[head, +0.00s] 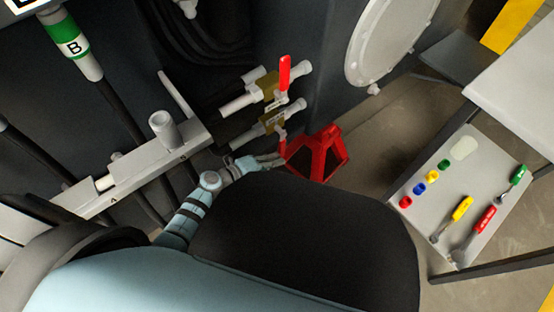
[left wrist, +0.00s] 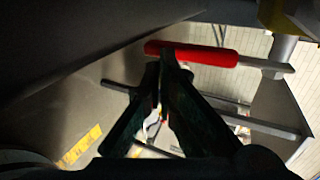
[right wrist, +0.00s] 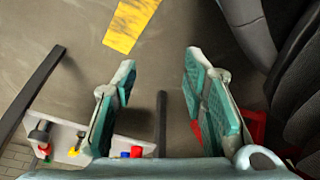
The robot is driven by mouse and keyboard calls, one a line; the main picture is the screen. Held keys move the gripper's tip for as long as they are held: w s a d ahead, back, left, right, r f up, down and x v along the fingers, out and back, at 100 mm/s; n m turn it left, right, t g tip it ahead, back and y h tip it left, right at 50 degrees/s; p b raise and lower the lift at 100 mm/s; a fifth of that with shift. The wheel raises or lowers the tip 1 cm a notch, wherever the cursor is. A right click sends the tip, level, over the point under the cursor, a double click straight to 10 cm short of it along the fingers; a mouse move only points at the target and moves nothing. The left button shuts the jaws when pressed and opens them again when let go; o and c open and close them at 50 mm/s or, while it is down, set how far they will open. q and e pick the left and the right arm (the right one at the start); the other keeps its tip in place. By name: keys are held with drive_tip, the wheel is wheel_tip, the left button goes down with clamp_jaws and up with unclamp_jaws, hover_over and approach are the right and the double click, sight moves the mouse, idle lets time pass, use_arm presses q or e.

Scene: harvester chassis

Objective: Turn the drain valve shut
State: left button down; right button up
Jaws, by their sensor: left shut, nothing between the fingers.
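Two brass-bodied valves sit on pipe stubs on the chassis side in the head view; their labels are too small to read, so I cannot tell which is the drain valve. The upper valve (head: 268,86) has a red lever (head: 284,73) pointing up in the picture. The lower valve (head: 262,125) has a red lever (head: 282,138) pointing down. My left gripper (head: 280,161) is shut and empty beside the lower lever's end. In the left wrist view its fingertips (left wrist: 165,68) overlap a red lever (left wrist: 205,55); contact is unclear. My right gripper (right wrist: 161,70) is open and empty.
A red stand (head: 318,152) is on the floor just right of the valves. A tray (head: 420,220) with coloured caps and tools lies to the right. A round cover (head: 390,35) is above it. Hoses and a grey bar (head: 135,170) lie left of the valves.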

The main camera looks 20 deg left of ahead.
idle(0.3)
